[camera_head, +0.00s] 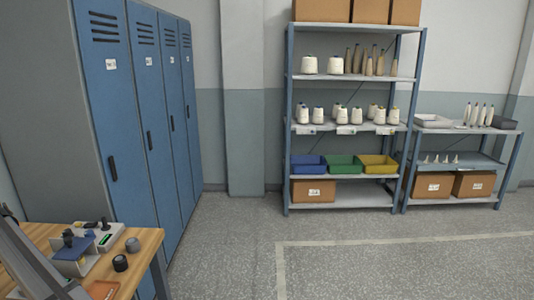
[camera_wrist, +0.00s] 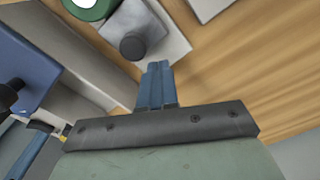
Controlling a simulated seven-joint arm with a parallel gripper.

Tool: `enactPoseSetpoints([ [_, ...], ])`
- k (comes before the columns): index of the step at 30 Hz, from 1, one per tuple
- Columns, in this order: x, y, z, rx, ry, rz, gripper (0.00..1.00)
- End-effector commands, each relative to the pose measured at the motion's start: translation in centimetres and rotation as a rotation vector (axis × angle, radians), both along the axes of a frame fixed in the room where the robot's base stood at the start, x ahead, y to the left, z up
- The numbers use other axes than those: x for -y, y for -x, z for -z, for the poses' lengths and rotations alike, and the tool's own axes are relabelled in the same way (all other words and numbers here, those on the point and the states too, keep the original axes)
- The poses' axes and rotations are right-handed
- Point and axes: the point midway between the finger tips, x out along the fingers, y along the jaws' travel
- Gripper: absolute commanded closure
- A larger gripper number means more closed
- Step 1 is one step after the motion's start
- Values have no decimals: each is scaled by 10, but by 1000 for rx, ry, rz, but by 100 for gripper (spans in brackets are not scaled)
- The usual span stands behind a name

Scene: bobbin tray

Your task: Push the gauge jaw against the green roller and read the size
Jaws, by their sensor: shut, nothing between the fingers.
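In the wrist view my gripper (camera_wrist: 157,70) is shut and empty, its two blue fingers together. Just up and left of the fingertips is a grey block with a dark round knob (camera_wrist: 132,46), which looks like the gauge jaw; I cannot tell whether the fingers touch it. The green roller (camera_wrist: 82,12) shows at the top left edge as a green ring with a white centre, partly cut off, close to the block. In the head view the pale gauge body (camera_head: 92,248) sits on the bench, with a small green patch (camera_head: 105,240) that is too small to identify.
A blue block (camera_wrist: 22,62) with a black knob is at the left of the wrist view. Bare wood (camera_wrist: 245,75) lies right of my fingers.

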Motion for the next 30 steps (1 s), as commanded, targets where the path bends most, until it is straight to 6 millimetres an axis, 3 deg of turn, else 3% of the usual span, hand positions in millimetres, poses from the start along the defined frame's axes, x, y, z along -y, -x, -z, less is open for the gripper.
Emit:
enactPoseSetpoints([
  [30,10,0,0,0,0,0,100],
])
